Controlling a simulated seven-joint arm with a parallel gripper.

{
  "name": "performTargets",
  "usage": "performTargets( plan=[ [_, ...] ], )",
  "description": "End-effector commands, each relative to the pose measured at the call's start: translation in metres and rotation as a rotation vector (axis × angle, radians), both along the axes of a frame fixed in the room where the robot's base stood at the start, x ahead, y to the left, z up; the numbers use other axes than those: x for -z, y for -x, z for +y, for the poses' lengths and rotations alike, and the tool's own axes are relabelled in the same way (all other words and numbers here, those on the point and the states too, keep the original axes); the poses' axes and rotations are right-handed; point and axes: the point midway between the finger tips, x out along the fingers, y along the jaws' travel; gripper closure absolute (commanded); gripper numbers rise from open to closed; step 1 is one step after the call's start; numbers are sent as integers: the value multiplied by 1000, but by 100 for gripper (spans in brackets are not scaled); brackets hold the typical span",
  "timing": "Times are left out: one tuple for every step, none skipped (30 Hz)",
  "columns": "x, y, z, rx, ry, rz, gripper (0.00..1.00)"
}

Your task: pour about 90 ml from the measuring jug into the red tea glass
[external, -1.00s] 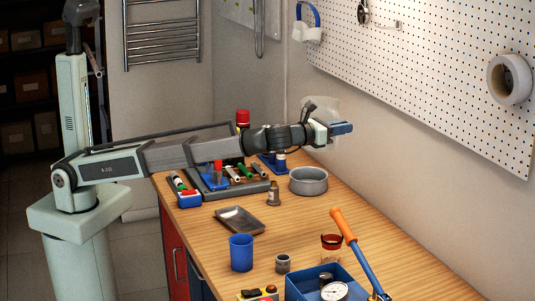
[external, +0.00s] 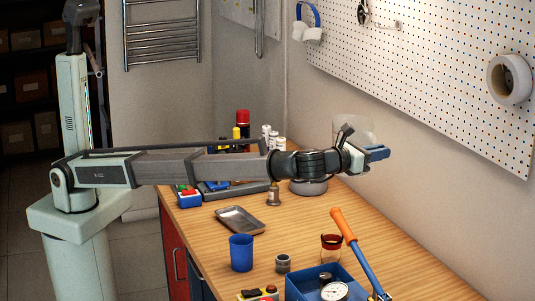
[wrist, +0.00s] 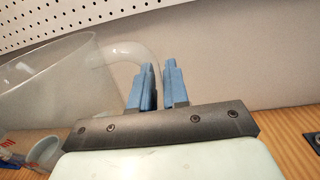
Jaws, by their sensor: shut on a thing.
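The measuring jug (external: 354,128) is clear and pale, and shows partly behind my gripper (external: 374,154), held above the bench. In the wrist view the jug (wrist: 62,88) fills the left side, and its handle (wrist: 135,50) runs between the blue fingers of my gripper (wrist: 155,88), which are shut on it. I cannot make out the liquid level in it. The red tea glass (external: 331,248), red at the top and clear below, stands upright on the bench, below and nearer the camera than my gripper. The jug and the glass are well apart.
A blue bin (external: 306,286) and an orange-handled tool (external: 356,248) are close to the glass. A blue cup (external: 241,253), a small grey fitting (external: 283,263) and a grey tray (external: 240,220) stand to the left. The pegboard wall (external: 430,75) rises behind.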

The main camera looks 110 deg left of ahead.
Motion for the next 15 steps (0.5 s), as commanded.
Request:
performTargets(
  plan=[
    [-2,-14,-15,2,-3,2,100],
    [-1,-20,-23,3,-5,2,100],
    [-1,-26,-33,3,-5,4,100],
    [-1,-31,-41,2,-5,5,100],
    [-1,-36,-49,2,-7,5,100],
    [-1,-42,-60,3,-8,5,100],
    [-1,-47,-67,3,-8,5,100],
    [-1,-51,-75,2,-10,5,100],
    [0,-57,-86,2,-11,5,100],
    [0,-61,-94,2,-12,6,100],
    [0,-65,-102,2,-12,5,100],
    [0,-70,-111,2,-13,6,100],
    [0,-74,-119,1,-15,6,100],
    [0,-76,-125,1,-15,6,100],
    [0,-81,-134,1,-17,5,100]
  ],
)
